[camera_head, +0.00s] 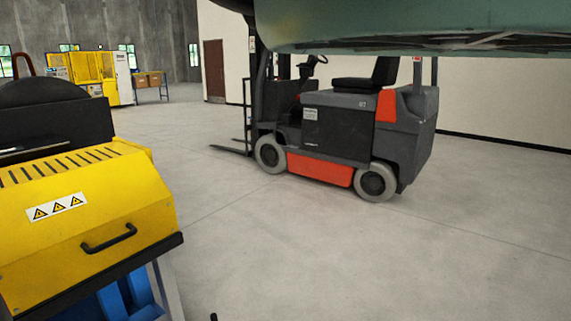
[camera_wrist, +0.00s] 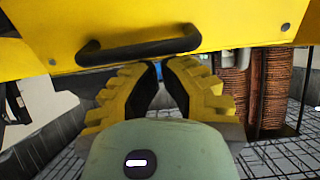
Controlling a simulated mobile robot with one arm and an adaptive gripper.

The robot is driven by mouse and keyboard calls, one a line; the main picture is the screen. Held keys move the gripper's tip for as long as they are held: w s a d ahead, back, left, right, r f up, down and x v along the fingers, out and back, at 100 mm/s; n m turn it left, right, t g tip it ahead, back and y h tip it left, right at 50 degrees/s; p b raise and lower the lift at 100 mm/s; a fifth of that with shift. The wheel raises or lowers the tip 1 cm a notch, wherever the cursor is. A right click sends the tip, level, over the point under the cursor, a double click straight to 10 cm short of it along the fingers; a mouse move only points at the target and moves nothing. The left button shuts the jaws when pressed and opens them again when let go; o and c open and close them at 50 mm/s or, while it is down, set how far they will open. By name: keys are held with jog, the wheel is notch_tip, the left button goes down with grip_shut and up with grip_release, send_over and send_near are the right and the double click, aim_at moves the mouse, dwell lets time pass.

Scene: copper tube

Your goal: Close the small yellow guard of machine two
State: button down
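A yellow guard (camera_head: 90,215) with a black bar handle (camera_head: 109,239), slots and a warning sticker is on the machine at the left of the head view. In the wrist view, the guard's yellow face (camera_wrist: 230,22) fills the top and the handle (camera_wrist: 140,50) crosses it. My gripper (camera_wrist: 160,68), with stepped yellow fingers and black pads, is just below the handle in the picture. The fingertips are close together with a narrow gap and nothing visible between them. I cannot tell whether they touch the handle. No machine number is readable on it.
A red and grey forklift (camera_head: 330,130) stands at the middle right, with clear floor before it. A yellow machine (camera_head: 92,68) and a table with boxes (camera_head: 149,79) are far back left. Copper coils (camera_wrist: 272,90) stand at the right in the wrist view.

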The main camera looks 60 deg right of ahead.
notch_tip(320, 180, down, 14)
jog(key=s+t+b, duration=0.2)
jog(key=t+b, duration=0.3)
jog(key=b, duration=1.1)
jog(key=shift+s, duration=0.3)
jog(key=shift+a+f, duration=0.1)
